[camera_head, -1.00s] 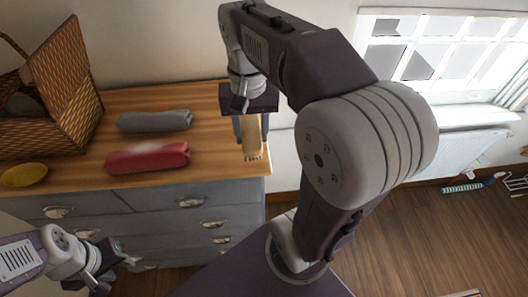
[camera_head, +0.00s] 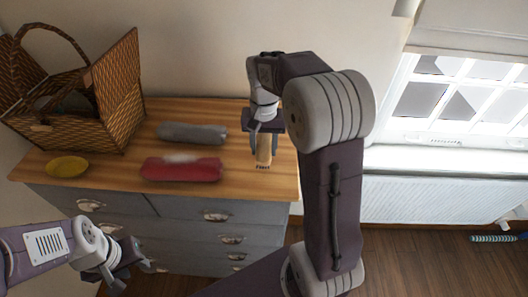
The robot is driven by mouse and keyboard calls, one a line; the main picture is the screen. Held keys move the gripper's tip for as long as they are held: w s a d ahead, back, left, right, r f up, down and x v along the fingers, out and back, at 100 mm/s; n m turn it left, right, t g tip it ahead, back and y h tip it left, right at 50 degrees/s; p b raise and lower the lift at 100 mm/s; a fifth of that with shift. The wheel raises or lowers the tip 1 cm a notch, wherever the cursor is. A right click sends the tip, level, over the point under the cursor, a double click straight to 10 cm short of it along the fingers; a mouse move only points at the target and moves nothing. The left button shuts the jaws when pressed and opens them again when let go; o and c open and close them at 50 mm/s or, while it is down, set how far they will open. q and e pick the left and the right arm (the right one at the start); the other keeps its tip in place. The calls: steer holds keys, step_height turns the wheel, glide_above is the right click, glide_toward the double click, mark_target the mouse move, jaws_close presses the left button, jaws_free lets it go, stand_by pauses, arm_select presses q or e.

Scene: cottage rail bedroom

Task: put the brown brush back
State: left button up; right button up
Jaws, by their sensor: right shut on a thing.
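The brown brush (camera_head: 263,153) is light tan with short bristles at its near end. My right gripper (camera_head: 265,146) is shut on it from above, over the right part of the wooden dresser top (camera_head: 225,185). I cannot tell whether the brush touches the wood. My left gripper (camera_head: 136,268) is low at the left, in front of the drawers, with its fingers apart and empty.
A wicker basket (camera_head: 117,95) with its lid up stands at the dresser's back left. A yellow dish (camera_head: 66,167), a grey rolled cloth (camera_head: 192,133) and a red rolled cloth (camera_head: 181,170) lie on the top. A radiator (camera_head: 430,200) is at the right.

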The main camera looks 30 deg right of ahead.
mark_target(265, 148)
steer(key=f, duration=0.1)
steer(key=s+f+p, duration=0.1)
steer(key=f, duration=0.1)
steer(key=shift+f, duration=0.25)
steer(key=shift+w+f, duration=0.25)
steer(key=shift+w, duration=0.1)
steer(key=shift+f, duration=0.15)
steer(key=o, duration=1.2)
steer(key=shift+s, duration=0.1)
steer(key=shift+o, duration=0.6)
steer(key=shift+s, duration=0.1)
steer(key=shift+r, duration=0.35)
step_height(265, 148, up, 12)
steer(key=shift+f+b, duration=0.1)
steer(key=shift+b, duration=0.35)
